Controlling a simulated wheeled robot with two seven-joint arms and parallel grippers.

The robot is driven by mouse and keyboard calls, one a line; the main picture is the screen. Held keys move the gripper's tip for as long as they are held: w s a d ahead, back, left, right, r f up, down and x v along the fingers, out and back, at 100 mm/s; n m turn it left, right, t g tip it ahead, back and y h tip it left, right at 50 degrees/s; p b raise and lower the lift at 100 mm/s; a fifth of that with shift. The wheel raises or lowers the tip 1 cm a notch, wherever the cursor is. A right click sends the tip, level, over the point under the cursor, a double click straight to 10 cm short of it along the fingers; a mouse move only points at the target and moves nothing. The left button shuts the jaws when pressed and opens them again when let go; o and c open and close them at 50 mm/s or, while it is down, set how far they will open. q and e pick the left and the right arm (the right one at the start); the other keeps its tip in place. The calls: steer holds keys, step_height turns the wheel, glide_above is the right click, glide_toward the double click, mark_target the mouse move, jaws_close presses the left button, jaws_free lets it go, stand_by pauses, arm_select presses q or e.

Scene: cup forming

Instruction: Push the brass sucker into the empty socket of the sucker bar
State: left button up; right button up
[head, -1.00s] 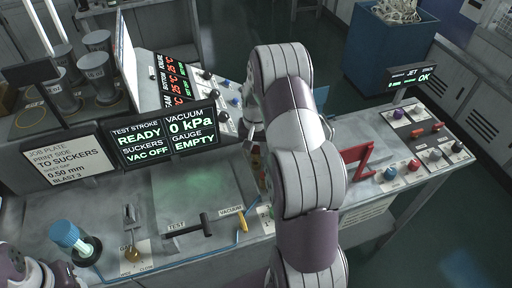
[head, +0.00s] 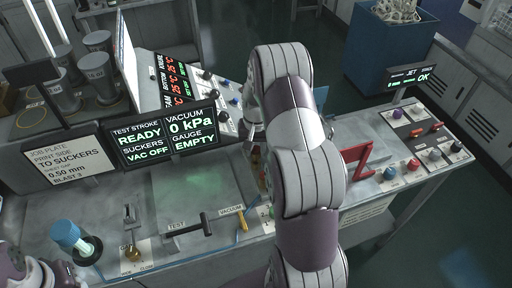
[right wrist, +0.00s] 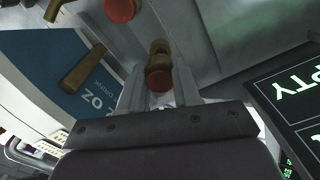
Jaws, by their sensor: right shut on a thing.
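In the right wrist view my right gripper (right wrist: 158,88) is shut on the brass sucker (right wrist: 159,58), a short brass piece with a dull red end between the two fingers. Another red-ended piece (right wrist: 120,10) shows above it at the top edge, beside pale metal. I cannot make out the empty socket, or tell whether the held sucker touches the bar. In the head view my right arm covers most of its gripper, and only a sliver of brass and red shows beside the arm. My left arm shows at the bottom left corner; its gripper is out of the picture.
A blue printed sheet (right wrist: 70,85) with a brass peg (right wrist: 82,70) over it lies left in the wrist view. The display (head: 165,135) reads 0 kPa, VAC OFF and EMPTY. A black T-handle (head: 190,223) and red bracket (head: 356,160) stand on the bench.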

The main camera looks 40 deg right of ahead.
mark_target(256, 149)
steer(key=shift+f+b, duration=1.05)
steer(key=shift+f, duration=0.6)
steer(key=o, duration=1.1)
step_height(256, 149, up, 9)
steer(key=b, duration=0.3)
steer(key=shift+f, duration=0.15)
step_height(256, 149, up, 4)
steer(key=shift+a+f+p, duration=0.1)
steer(key=shift+f+p, duration=0.1)
steer(key=shift+p, duration=0.65)
steer(key=shift+r, duration=0.2)
